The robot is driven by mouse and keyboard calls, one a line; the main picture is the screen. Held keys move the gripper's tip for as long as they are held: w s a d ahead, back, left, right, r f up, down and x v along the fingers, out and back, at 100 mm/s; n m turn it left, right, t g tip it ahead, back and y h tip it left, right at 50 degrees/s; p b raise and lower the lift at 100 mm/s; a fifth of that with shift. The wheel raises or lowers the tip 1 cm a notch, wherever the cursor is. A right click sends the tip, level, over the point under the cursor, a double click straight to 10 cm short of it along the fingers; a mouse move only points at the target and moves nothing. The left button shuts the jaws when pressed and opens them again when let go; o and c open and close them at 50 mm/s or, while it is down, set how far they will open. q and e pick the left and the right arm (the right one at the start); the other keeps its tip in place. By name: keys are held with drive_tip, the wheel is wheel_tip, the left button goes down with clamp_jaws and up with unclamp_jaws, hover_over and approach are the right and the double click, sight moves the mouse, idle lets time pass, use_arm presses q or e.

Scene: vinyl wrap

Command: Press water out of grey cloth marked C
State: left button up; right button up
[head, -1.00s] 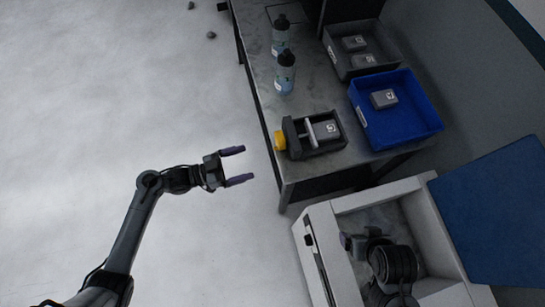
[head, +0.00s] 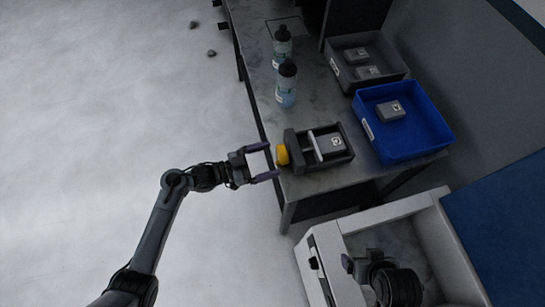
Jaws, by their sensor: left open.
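A dark press box (head: 297,150) with a yellow knob (head: 283,155) on its left end sits at the table's near left corner. A light plate (head: 315,146) crosses its inside. A grey folded cloth (head: 337,143) with a white mark lies in it, right of the plate; the mark is too small to read surely. My left gripper (head: 272,161) is open, its purple fingertips at the knob's left side, one above and one below it in the picture. Contact cannot be told.
A blue tray (head: 367,133) with one grey cloth (head: 391,111) stands right of the press. Behind it is a grey tray (head: 346,80) with two cloths. Two bottles (head: 287,82) (head: 282,46) stand near the left edge.

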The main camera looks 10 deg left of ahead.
use_arm(q)
drive_tip(key=shift+x, duration=1.05)
drive_tip(key=c, duration=1.1)
drive_tip(key=shift+o, duration=0.2)
drive_tip(key=n+p, duration=0.5)
drive_tip(key=p, duration=0.1)
drive_tip(key=shift+r+n, duration=0.1)
drive_tip(key=shift+n, duration=0.2)
drive_tip(key=o, duration=1.1)
drive_tip(key=shift+c, duration=0.2)
drive_tip(key=shift+s+a, duration=0.1)
